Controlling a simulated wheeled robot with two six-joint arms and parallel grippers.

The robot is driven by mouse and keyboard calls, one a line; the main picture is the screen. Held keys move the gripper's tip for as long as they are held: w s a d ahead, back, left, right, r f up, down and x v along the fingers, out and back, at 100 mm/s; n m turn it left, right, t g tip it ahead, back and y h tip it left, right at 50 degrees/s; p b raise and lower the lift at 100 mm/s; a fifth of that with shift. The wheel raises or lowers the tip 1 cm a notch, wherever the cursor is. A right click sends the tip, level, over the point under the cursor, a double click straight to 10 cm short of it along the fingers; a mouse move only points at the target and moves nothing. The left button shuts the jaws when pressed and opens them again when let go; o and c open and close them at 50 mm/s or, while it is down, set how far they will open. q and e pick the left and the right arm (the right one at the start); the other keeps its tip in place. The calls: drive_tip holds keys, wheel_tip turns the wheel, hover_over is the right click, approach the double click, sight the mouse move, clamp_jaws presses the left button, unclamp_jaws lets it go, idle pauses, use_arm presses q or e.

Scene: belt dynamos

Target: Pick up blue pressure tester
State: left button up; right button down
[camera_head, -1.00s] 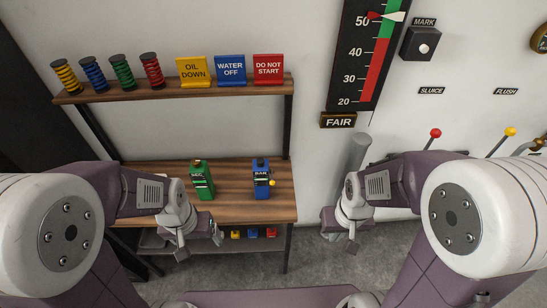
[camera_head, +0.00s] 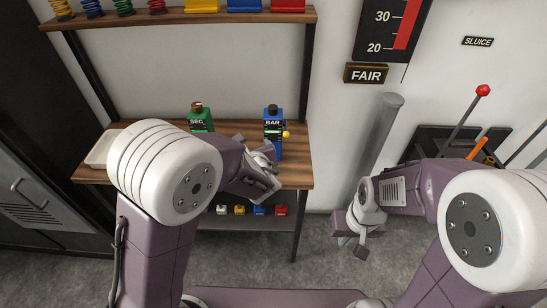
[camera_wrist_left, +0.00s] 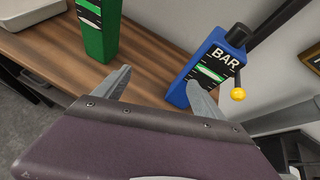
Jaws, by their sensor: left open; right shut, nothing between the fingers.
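The blue pressure tester (camera_head: 273,125), marked BAR, with a dark cap and a yellow knob on its right side, stands upright on the wooden shelf. In the left wrist view the blue tester (camera_wrist_left: 209,68) is just beyond the right fingertip. My left gripper (camera_head: 257,156) is in front of it, slightly left, partly hidden by its own wrist. In the left wrist view the gripper (camera_wrist_left: 155,88) is open, with nothing between its fingers. My right gripper (camera_head: 351,248) is shut and empty, low to the right, well away from the tester.
A green tester (camera_head: 200,118) marked SEC stands left of the blue one; it also shows in the left wrist view (camera_wrist_left: 97,28). A pale tray (camera_head: 103,148) sits at the shelf's left end. The shelf (camera_head: 300,165) has an upright post at its right. A grey pipe (camera_head: 376,135) stands farther right.

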sight(273, 135)
use_arm(q)
drive_tip(key=d+m, duration=0.1)
drive_tip(key=d, duration=0.1)
drive_tip(key=w+d+m+t+h, duration=0.1)
drive_tip(key=d, duration=0.1)
drive_tip(key=d+f+m+h+b, duration=0.1)
drive_tip(key=d, duration=0.1)
drive_tip(key=shift+w+m, duration=0.15)
drive_tip(key=shift+m, duration=0.25)
drive_tip(key=shift+h, duration=0.3)
drive_tip(key=x, duration=0.6)
drive_tip(key=r+p+x, duration=0.1)
drive_tip(key=x, duration=0.2)
drive_tip(key=shift+w+d, duration=0.1)
drive_tip(key=shift+w, duration=0.15)
drive_tip(key=shift+s+r+t, duration=0.1)
drive_tip(key=shift+r+t, duration=0.05)
drive_tip(key=shift+t, duration=0.15)
drive_tip(key=c, duration=0.4)
clamp_jaws()
